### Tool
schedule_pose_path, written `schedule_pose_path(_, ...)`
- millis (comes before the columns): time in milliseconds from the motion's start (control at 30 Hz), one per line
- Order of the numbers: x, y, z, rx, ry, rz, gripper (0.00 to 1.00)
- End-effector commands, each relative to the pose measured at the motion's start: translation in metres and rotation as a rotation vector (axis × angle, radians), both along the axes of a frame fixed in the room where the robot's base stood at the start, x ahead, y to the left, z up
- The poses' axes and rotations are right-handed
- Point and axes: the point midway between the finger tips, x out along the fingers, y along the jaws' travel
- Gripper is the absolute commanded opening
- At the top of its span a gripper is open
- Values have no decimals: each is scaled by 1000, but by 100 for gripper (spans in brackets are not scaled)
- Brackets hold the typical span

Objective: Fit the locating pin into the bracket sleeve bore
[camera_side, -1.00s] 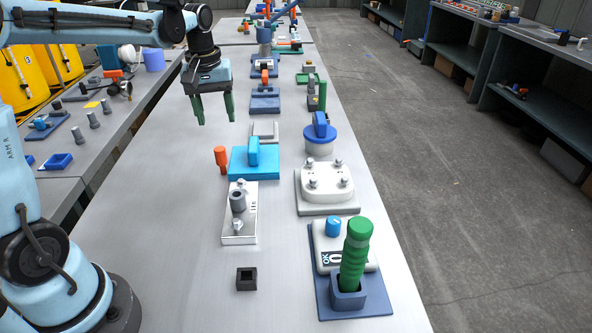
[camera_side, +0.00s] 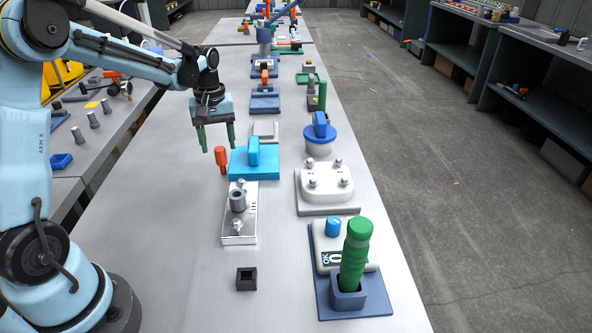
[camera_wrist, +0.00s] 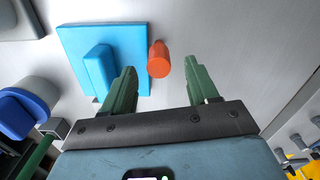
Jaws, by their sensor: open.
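An orange-red pin (camera_side: 221,160), which looks like the locating pin, stands upright on the bench beside a light-blue block. The bracket (camera_side: 239,228) is a pale plate with an upright grey sleeve (camera_side: 238,202) on it, nearer the camera than the pin; the sleeve's bore opening faces up. My gripper (camera_side: 218,146) is open and empty, its green fingers pointing down above the pin. In the wrist view the pin (camera_wrist: 158,62) shows just beyond and between the spread fingertips (camera_wrist: 162,70), with no clear contact. The bracket is out of the wrist view.
The light-blue block (camera_side: 254,164) with its raised handle is close to the pin's right. A small black square socket (camera_side: 246,278) sits in front of the bracket. A white plate with knobs (camera_side: 327,186) and a green handle (camera_side: 356,250) stand right. Bench left of the bracket is clear.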

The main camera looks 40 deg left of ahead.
Motion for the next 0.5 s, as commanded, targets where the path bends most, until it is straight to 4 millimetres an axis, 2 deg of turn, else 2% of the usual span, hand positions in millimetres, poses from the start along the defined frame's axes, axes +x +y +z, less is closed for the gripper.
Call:
schedule_pose_path(300,1,-2,-40,0,0,0,59)
schedule_pose_path(500,0,-2,-45,0,0,0,59)
